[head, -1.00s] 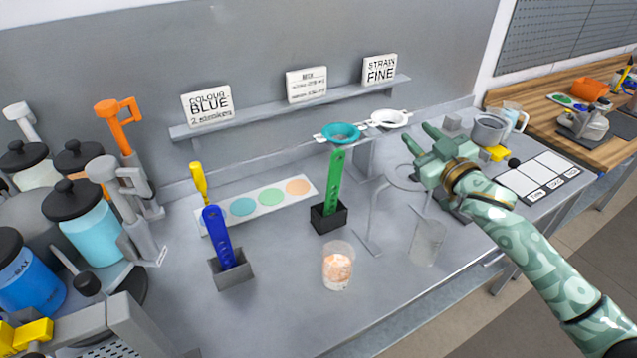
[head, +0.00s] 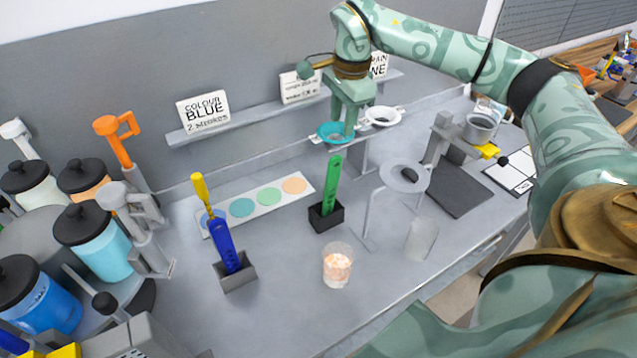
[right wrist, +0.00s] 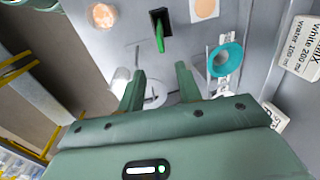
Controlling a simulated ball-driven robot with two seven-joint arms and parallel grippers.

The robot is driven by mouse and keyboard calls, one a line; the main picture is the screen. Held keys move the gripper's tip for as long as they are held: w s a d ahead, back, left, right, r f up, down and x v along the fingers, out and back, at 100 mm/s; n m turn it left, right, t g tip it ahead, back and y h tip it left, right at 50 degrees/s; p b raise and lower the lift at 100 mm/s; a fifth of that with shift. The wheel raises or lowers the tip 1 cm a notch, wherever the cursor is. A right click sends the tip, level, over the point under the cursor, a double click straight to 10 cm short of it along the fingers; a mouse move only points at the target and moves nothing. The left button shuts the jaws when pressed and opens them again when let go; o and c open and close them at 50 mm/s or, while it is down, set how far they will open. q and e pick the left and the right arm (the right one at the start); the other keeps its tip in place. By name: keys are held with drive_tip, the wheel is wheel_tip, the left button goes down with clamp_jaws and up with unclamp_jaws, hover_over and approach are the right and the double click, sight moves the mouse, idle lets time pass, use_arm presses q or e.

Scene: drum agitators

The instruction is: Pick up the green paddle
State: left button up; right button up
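The green paddle (head: 332,184) stands upright in a small black holder (head: 326,217) on the grey bench. In the right wrist view the green paddle (right wrist: 159,38) shows end-on in front of the fingers, beyond their tips. My right gripper (head: 343,134) points down above and behind the paddle, in line with the teal strainer in the head view. Its fingers are apart and empty in the right wrist view (right wrist: 160,70). A blue paddle (head: 222,242) stands in a grey holder to the left. My left gripper is not in view.
A teal strainer (head: 325,129) and a white one (head: 381,117) sit on a rack. A ring stand (head: 372,215), a clear cup (head: 420,240) and a cup with orange contents (head: 338,265) stand nearby. Lidded jars (head: 100,250) crowd the left.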

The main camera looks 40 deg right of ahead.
sight(336, 157)
drive_tip(key=f, duration=0.3)
drive_tip(key=w+f, duration=0.1)
drive_tip(key=f, duration=0.7)
drive_tip(key=shift+w+d+f+b, duration=0.1)
drive_tip(key=shift+w+b, duration=0.1)
drive_tip(key=shift+b, duration=0.1)
drive_tip(key=f, duration=0.4)
drive_tip(key=shift+w+d+f, duration=0.2)
drive_tip(key=shift+w+f, duration=0.2)
clamp_jaws()
